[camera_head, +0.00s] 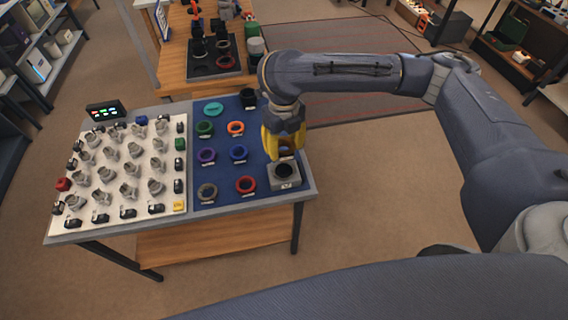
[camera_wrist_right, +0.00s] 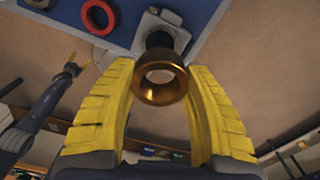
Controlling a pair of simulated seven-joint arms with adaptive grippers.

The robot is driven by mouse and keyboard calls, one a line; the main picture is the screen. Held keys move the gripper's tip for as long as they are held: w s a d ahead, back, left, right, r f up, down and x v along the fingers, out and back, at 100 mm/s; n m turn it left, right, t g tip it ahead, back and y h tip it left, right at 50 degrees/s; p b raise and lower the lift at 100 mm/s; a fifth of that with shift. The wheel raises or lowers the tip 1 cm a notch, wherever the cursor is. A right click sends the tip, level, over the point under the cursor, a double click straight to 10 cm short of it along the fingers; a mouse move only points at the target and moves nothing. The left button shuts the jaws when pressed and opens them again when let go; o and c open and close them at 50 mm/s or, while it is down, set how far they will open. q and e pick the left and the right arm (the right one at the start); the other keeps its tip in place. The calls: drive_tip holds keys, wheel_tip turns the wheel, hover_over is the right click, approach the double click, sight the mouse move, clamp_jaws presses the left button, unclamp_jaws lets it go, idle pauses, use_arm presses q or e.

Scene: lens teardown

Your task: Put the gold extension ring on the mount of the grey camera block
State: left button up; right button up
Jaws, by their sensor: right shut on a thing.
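The gold extension ring (camera_wrist_right: 160,86) is between the yellow fingers of my right gripper (camera_wrist_right: 160,90), which is shut on it. The grey camera block (camera_head: 285,178) sits at the right edge of the blue mat, with its round dark mount (camera_head: 286,169) facing up. In the head view my right gripper (camera_head: 284,146) points down just above and behind the block. In the right wrist view the block (camera_wrist_right: 166,18) and dark mount show beyond the ring; I cannot tell whether the ring touches the mount. My left gripper (camera_wrist_right: 74,67) shows small there, fingertips apart and empty.
Several coloured rings lie on the blue mat (camera_head: 223,172), among them a red ring (camera_head: 246,185) left of the block. A black cylinder (camera_head: 248,97) stands at the mat's back. A white board (camera_head: 118,205) with several small grey parts fills the table's left.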

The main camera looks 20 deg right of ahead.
sight(284, 144)
drive_tip(key=shift+f, duration=4.3)
drive_tip(key=shift+f, duration=0.15)
drive_tip(key=o, duration=1.2)
wheel_tip(284, 144, up, 12)
drive_tip(key=shift+r, duration=0.15)
